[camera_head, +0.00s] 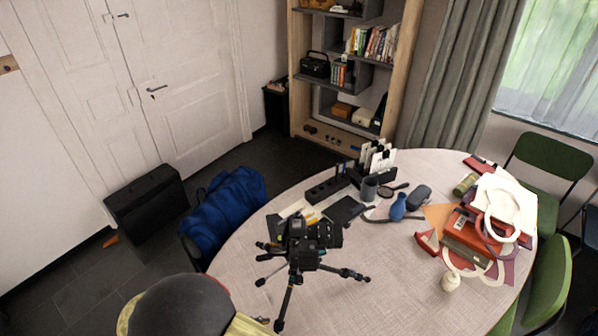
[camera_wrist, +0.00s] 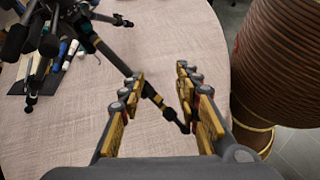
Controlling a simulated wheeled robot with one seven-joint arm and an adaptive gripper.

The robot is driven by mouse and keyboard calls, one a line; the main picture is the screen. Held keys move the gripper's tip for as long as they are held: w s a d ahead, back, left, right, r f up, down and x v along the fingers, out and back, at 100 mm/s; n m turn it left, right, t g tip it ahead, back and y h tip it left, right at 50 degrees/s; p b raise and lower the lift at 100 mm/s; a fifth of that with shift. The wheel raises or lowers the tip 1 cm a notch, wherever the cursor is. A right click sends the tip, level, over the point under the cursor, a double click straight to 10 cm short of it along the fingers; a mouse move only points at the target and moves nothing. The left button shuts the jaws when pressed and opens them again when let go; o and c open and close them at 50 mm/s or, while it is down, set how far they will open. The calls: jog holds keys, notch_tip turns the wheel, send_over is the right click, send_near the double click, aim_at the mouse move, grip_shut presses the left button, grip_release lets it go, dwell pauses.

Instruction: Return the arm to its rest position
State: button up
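My gripper (camera_wrist: 155,80) shows in the wrist view with its two yellow-padded fingers apart and nothing held between them. Beyond the fingers is the pale table (camera_wrist: 120,55). A black tripod leg (camera_wrist: 150,92) runs across the gap between the fingers in the picture; I cannot tell how far below them it lies. In the head view the tripod with a camera (camera_head: 300,250) stands upright on the near part of the round table (camera_head: 385,285). I cannot make out my gripper there.
A large brown ribbed object (camera_wrist: 280,65) stands close at the right in the wrist view. A green chair (camera_head: 550,155) stands at the right.

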jog(key=s+d+r+m+y, duration=0.2)
jog(key=d+r+m+y, duration=0.3)
jog(key=d+r+m, duration=0.5)
jog(key=s+d+r+m+t+y+b, duration=0.1)
jog(key=s+d+r+m+y, duration=0.1)
jog(key=d+r+m+y, duration=0.4)
jog(key=d+r+m, duration=0.5)
jog(key=d+r, duration=0.8)
jog(key=shift+r, duration=0.4)
jog(key=shift+a, duration=0.1)
